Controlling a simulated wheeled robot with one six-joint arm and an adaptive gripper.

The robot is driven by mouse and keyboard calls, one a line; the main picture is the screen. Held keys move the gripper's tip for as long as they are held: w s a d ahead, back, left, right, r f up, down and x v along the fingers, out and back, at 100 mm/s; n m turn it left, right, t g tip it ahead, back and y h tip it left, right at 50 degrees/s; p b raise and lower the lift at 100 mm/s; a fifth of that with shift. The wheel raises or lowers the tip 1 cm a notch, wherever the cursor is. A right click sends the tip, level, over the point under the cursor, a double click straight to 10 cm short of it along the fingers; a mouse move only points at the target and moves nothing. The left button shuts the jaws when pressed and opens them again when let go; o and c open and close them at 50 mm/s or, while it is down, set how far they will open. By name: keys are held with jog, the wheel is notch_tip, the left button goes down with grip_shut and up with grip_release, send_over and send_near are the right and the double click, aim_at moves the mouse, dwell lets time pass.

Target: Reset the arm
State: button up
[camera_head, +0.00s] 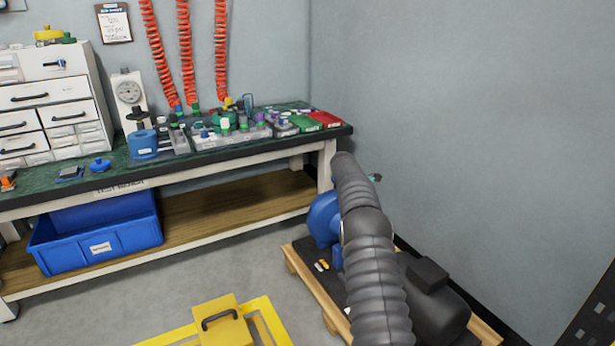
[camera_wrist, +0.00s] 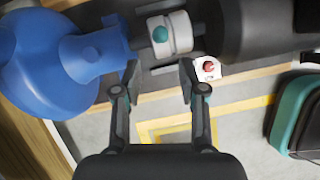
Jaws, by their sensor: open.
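My gripper (camera_wrist: 160,80) shows in the wrist view with its two dark fingers spread apart. It is open, with nothing between the fingertips. Beyond the fingers is a pump set with a blue housing (camera_wrist: 45,60), a pale coupling (camera_wrist: 170,35) with a teal spot, and a dark motor (camera_wrist: 250,30). In the head view, a dark ribbed arm shape crosses in front of the pump set and hides part of its blue housing (camera_head: 322,218). I cannot make out the gripper's fingers clearly in the head view.
The workbench (camera_head: 255,185) holds several small parts and a gauge (camera_head: 129,92). A blue bin (camera_head: 100,240) stands on its lower shelf. A yellow case (camera_head: 220,325) is on the floor by the wooden pallet (camera_head: 305,285). A teal-and-black object (camera_wrist: 290,115) is at right in the wrist view.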

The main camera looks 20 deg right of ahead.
jog(key=s+a+f+m+y, duration=0.2)
jog(key=s+a+f+m, duration=0.3)
jog(key=m, duration=0.4)
jog(key=s+a+r+m+y, duration=0.1)
jog(key=s+a+r+m, duration=0.3)
jog(key=s+a+r, duration=0.5)
jog(key=s+a+r+m+y, duration=0.1)
jog(key=s+a+r+m, duration=0.5)
jog(key=s, duration=0.5)
jog(key=s+a+r+t, duration=0.2)
jog(key=s+a+r, duration=0.1)
jog(key=s, duration=0.6)
jog(key=s+a+r+t, duration=0.1)
jog(key=s+a+r, duration=0.2)
jog(key=s, duration=0.6)
jog(key=s+a+r+t, duration=0.2)
jog(key=s+r, duration=0.4)
jog(key=s, duration=0.3)
jog(key=shift+a+n+t+y, duration=0.3)
jog(key=shift+a+n+y, duration=0.1)
jog(key=shift+a, duration=0.35)
